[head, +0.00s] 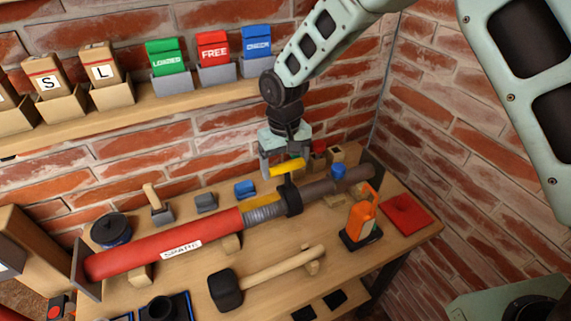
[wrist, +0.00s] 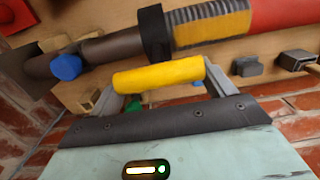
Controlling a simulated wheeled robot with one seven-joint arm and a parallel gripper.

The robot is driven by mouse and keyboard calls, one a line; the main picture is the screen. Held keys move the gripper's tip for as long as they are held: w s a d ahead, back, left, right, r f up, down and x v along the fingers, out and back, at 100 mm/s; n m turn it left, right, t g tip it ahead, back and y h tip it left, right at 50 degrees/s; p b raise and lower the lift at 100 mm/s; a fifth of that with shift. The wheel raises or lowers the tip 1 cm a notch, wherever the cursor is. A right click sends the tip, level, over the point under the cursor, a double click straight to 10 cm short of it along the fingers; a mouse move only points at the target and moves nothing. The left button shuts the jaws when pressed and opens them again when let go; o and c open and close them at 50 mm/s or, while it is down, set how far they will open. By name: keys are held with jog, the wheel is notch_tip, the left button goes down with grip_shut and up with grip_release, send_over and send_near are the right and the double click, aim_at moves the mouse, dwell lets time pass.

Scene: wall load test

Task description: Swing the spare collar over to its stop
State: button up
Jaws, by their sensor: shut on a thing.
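The spare tool (head: 165,245) is a long red cylinder labelled SPARE with a ribbed and grey tube, lying along the bench. Its black collar (head: 293,200) is around the tube, right of the ribbed part; it also shows in the wrist view (wrist: 154,34). A yellow handle (head: 288,167) stands up from the collar. My gripper (head: 284,162) is shut on this handle; in the wrist view the yellow bar (wrist: 158,75) lies between the fingers. A blue knob (head: 338,171) sits on the tube farther right. I cannot tell which part is the stop.
A brick wall stands close behind. A shelf (head: 140,112) with boxes and coloured cards is at upper left.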

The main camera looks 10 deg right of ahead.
jog(key=shift+w, duration=0.1)
jog(key=o, duration=1.3)
jog(key=shift+f, duration=0.1)
notch_tip(320, 180, up, 18)
jog(key=b, duration=0.3)
jog(key=shift+w+f+b, duration=0.15)
jog(key=shift+f+b, duration=0.1)
jog(key=shift+b, duration=0.1)
